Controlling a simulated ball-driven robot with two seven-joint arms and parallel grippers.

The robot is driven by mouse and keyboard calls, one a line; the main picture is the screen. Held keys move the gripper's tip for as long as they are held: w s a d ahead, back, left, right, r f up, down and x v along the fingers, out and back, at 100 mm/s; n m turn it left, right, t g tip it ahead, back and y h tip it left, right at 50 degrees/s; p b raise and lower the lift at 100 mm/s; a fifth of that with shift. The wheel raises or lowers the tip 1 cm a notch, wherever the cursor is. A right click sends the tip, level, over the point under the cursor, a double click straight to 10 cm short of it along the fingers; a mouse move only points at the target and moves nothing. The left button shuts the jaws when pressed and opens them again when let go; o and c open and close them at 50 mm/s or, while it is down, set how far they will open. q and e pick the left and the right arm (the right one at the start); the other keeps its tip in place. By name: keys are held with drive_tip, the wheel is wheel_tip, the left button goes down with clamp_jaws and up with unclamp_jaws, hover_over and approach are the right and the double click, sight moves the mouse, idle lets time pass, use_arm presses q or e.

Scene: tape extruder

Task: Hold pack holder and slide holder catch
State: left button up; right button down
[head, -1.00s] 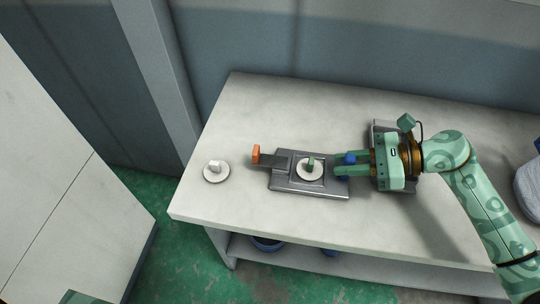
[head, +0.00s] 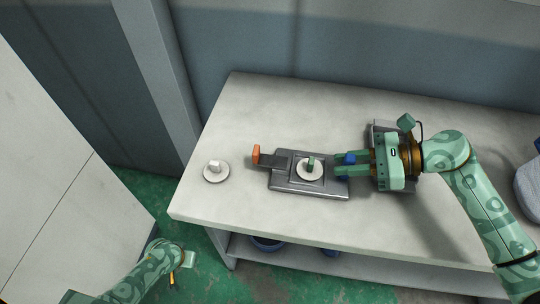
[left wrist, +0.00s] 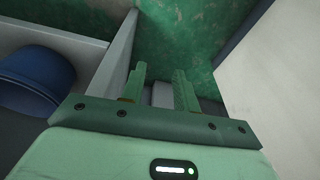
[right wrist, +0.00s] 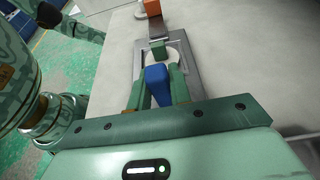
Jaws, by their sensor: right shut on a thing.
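The pack holder (head: 310,188) is a grey metal plate lying on the table; it also shows in the right wrist view (right wrist: 190,65). A dark slide with an orange catch (head: 257,155) sticks out from its left end. A blue handle (head: 349,159) is at its right end. My right gripper (head: 343,165) is shut on the blue handle, seen between its fingers in the right wrist view (right wrist: 157,84). My left gripper (left wrist: 160,80) is open and empty, low beside the table's left end. In the head view only my left forearm and wrist show clearly.
A white disc with a green peg (head: 310,167) sits on the plate. Another white disc with a pale peg (head: 216,171) lies on the table (head: 280,110) left of the catch. A blue bin (left wrist: 35,80) stands under the table. A pale cabinet (head: 60,150) is at the left.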

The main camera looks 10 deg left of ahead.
use_arm(q)
drive_tip(key=w+a+r+n+t+h, duration=0.1)
drive_tip(key=w+r+n+t, duration=0.1)
drive_tip(key=w+r, duration=1.2)
drive_tip(key=w+a+r+n+t, duration=0.1)
drive_tip(key=w+a+r+t, duration=0.1)
drive_tip(key=w+r, duration=1.25)
drive_tip(key=w+d+r, duration=0.1)
drive_tip(key=d+r, duration=0.2)
drive_tip(key=r, duration=0.2)
drive_tip(key=w+d+r+h, duration=0.1)
drive_tip(key=w+d+r, duration=0.1)
drive_tip(key=r, duration=0.4)
drive_tip(key=w+d+r+m+h, duration=0.1)
drive_tip(key=d+r, duration=0.3)
drive_tip(key=r, duration=0.1)
drive_tip(key=shift+w+d+r+t, duration=0.2)
drive_tip(key=shift+r+t, duration=0.1)
drive_tip(key=shift+t, duration=0.1)
drive_tip(key=s+d+r+m+h, duration=0.1)
drive_tip(key=s+d+r, duration=0.1)
drive_tip(key=d+r, duration=0.45)
drive_tip(key=m+g+y, duration=0.2)
drive_tip(key=g+y, duration=0.1)
drive_tip(key=g, duration=0.1)
approach(255, 150)
drive_tip(key=f, duration=0.1)
drive_tip(key=x, duration=0.9)
drive_tip(key=shift+w, duration=0.1)
